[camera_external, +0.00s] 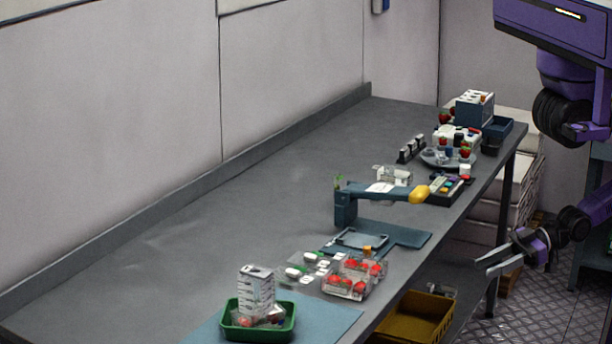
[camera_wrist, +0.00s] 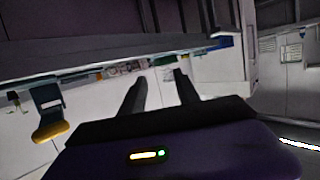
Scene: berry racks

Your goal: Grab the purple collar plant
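I cannot make out a plant with a purple collar in either view; the plants are too small to read collar colours. Several small red-and-green plants stand around a round grey tray (camera_external: 434,160) at the far right end of the bench. My gripper (camera_external: 484,267) is open and empty, off the bench's right edge and apart from everything. In the wrist view its two dark fingers (camera_wrist: 159,82) are spread, with nothing between them.
The grey bench (camera_external: 250,190) has a wide clear area at left. Clear packs of red berries (camera_external: 346,286), a green tray (camera_external: 230,329) and a blue box (camera_external: 474,109) stand along its right side. A yellow bin (camera_external: 415,318) is on the lower shelf. The lever's yellow grip (camera_external: 419,194) sticks out.

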